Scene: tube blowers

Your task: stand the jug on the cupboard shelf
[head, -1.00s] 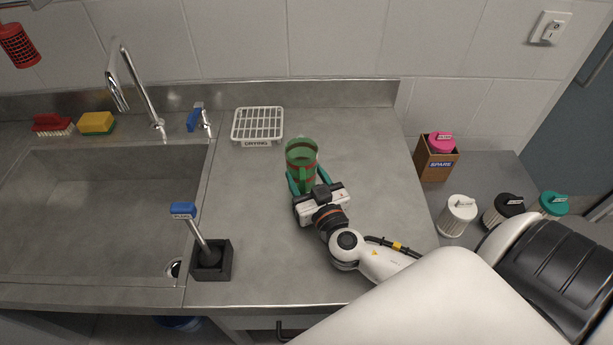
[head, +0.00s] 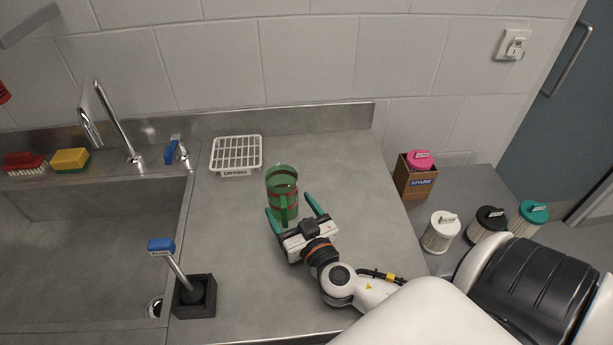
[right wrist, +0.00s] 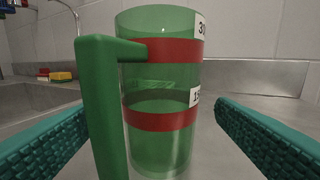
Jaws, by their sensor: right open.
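The jug (head: 283,180) is green and see-through, with red bands and a solid green handle. It stands upright on the grey counter. In the right wrist view the jug (right wrist: 165,90) fills the middle, its handle (right wrist: 102,110) towards me, with white number labels at its right edge. My right gripper (head: 288,205) is open on the near side of the jug. Its teal fingers show left and right of the jug in the wrist view, with a gap beside the jug's right side. My left gripper and the cupboard shelf are not in view.
A white drying rack (head: 237,154) lies behind left of the jug. A blue-handled plunger in a black holder (head: 194,297) stands near the sink (head: 80,250). A spare box (head: 414,180) and several lidded filters stand on the lower surface at right. Counter right of the jug is clear.

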